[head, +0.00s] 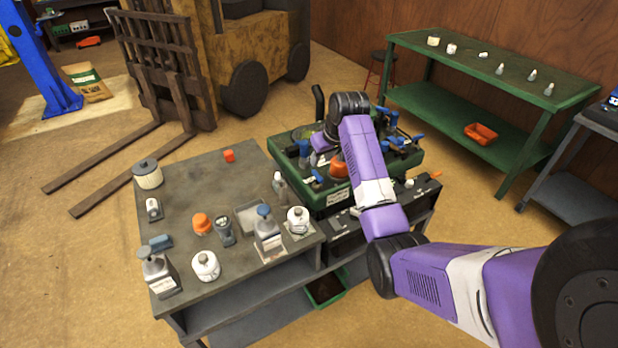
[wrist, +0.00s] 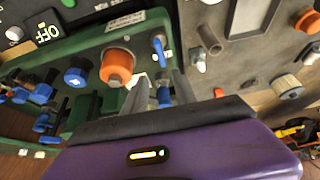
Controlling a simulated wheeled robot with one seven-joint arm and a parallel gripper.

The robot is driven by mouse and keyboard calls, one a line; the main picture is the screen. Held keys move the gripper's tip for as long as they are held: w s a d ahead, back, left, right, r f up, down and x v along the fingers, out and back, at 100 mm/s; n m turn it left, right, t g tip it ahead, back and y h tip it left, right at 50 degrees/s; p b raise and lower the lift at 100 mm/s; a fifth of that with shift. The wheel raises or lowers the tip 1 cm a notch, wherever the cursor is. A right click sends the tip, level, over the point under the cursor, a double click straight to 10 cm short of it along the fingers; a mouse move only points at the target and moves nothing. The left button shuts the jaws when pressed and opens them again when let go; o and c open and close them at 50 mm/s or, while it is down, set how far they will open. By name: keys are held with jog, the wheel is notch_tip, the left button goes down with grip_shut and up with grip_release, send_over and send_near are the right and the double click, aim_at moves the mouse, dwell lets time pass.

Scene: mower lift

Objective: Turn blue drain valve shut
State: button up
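The green mower unit (head: 405,165) stands on the bench's right part and carries several blue handles and knobs. In the wrist view, a blue lever (wrist: 160,52) stands beside an orange cap (wrist: 117,67), and a round blue knob (wrist: 75,76) sits left of the cap. My gripper (wrist: 160,80) is open, its two dark fingers apart over the unit's edge. A small blue part (wrist: 163,97) shows between the fingers; I cannot tell whether they touch it. I cannot tell which blue part is the drain valve. In the head view my arm hides the fingertips.
The grey bench (head: 190,180) left of the unit holds bottles, an orange-capped jar (head: 202,224) and a small tray (head: 250,217). A green table (head: 490,65) stands at the back right. A forklift (head: 240,50) stands behind. The floor between is clear.

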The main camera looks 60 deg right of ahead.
aim_at(318, 174)
jog(key=shift+g+y, duration=0.3)
jog(key=shift+s+a+f+p+x, duration=0.1)
jog(key=shift+s+a+p+x, duration=0.1)
jog(key=shift+x, duration=1.1)
jog(key=shift+s+a+f+p+x, duration=0.15)
jog(key=shift+a+x, duration=0.1)
jog(key=shift+x, duration=1.05)
jog(key=shift+s+a+f+p+x, duration=0.1)
jog(key=shift+s+a+x, duration=0.1)
jog(key=shift+x, duration=1.1)
grip_shut()
